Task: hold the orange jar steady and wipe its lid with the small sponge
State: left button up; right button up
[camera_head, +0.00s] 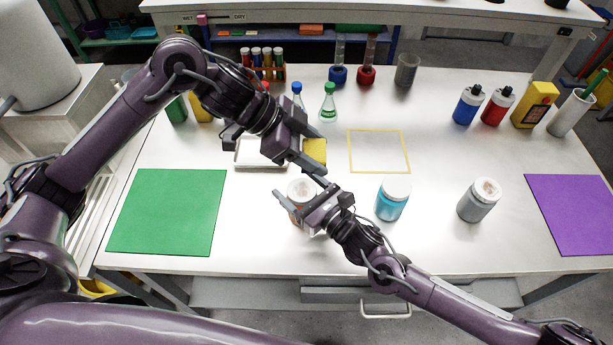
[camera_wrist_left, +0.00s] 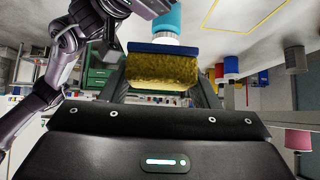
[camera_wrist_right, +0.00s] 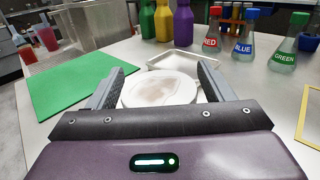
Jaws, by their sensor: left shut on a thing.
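The orange jar (camera_head: 296,212) stands on the table at the front middle, mostly hidden by my right gripper. Its white lid (camera_head: 301,186) has a greyish smudge, which also shows in the right wrist view (camera_wrist_right: 160,88). My right gripper (camera_head: 304,193) is open, with one finger on each side of the jar just below the lid. My left gripper (camera_head: 316,154) is shut on the small sponge (camera_head: 315,150), above and behind the jar. In the left wrist view the sponge (camera_wrist_left: 162,72) is yellow with a dark blue back, held between the fingers, apart from the lid.
A blue jar (camera_head: 392,198) and a grey jar (camera_head: 479,200) stand to the right. A white tray (camera_head: 246,163) lies behind, near flasks (camera_head: 328,104). A green mat (camera_head: 168,212) is at left, a purple mat (camera_head: 575,214) at right. The yellow-outlined square (camera_head: 378,152) is empty.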

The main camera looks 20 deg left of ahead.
jog(key=shift+o, duration=0.7)
jog(key=v, duration=1.2)
